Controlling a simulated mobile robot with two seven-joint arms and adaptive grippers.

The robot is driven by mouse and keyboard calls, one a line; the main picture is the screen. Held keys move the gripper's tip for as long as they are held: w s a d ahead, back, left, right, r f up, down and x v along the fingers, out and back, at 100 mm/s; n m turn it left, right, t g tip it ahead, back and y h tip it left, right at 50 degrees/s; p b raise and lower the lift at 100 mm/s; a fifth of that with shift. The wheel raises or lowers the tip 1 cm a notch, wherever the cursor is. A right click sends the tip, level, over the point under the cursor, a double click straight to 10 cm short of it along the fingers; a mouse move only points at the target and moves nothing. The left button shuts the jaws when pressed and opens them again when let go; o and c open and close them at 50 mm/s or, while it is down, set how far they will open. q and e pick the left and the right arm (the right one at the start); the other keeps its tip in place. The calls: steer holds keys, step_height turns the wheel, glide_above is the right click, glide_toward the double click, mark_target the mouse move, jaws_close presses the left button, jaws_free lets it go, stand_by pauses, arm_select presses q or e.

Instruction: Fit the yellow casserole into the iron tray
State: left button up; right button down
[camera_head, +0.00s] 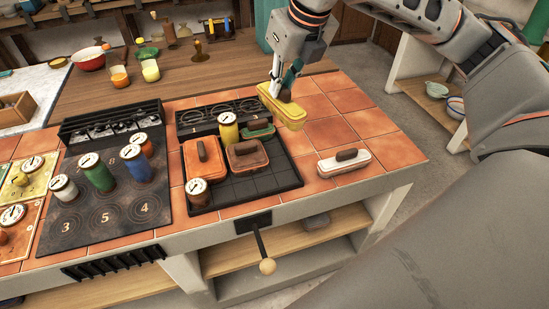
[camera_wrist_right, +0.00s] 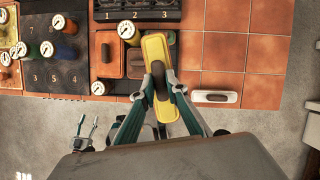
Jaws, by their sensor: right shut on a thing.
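The yellow casserole (camera_head: 283,110) is held in my right gripper (camera_head: 283,92), above the tiles just past the back right of the iron tray (camera_head: 262,182). In the right wrist view the fingers are shut on the dark handle of the casserole (camera_wrist_right: 156,48). The black tray holds an orange casserole (camera_head: 204,172), a red-brown casserole (camera_head: 249,163), a green casserole (camera_head: 260,131), a yellow gauge canister (camera_head: 228,133) and a brown gauge canister (camera_head: 198,193). Its front right part is bare. My left gripper (camera_wrist_right: 87,127) shows only in the wrist view, with its fingers apart.
A white casserole (camera_head: 344,163) stands on the tiles right of the tray. A numbered black plate (camera_head: 80,232) with several gauge canisters is to the left. A wooden-knobbed lever (camera_head: 266,264) sticks out in front. Tiles at the back right are clear.

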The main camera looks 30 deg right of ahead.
steer(key=shift+w+d+r+m+h, duration=0.25)
steer(key=shift+w+r+m+h, duration=0.25)
steer(key=shift+m, duration=0.6)
steer(key=shift+f, duration=0.2)
steer(key=shift+m, duration=0.3)
step_height(320, 180, down, 20)
steer(key=b, duration=0.3)
steer(key=shift+d+r, duration=0.1)
steer(key=shift+r, duration=0.15)
arm_select(q)
steer(key=shift+w+a+f, duration=0.2)
steer(key=shift+w+f, duration=0.2)
steer(key=shift+f, duration=0.1)
steer(key=shift+w+a+f, duration=0.15)
steer(key=shift+w+f, duration=0.25)
steer(key=shift+f, duration=0.1)
arm_select(e)
steer(key=shift+r, duration=0.1)
steer(key=c, duration=2)
jaws_free()
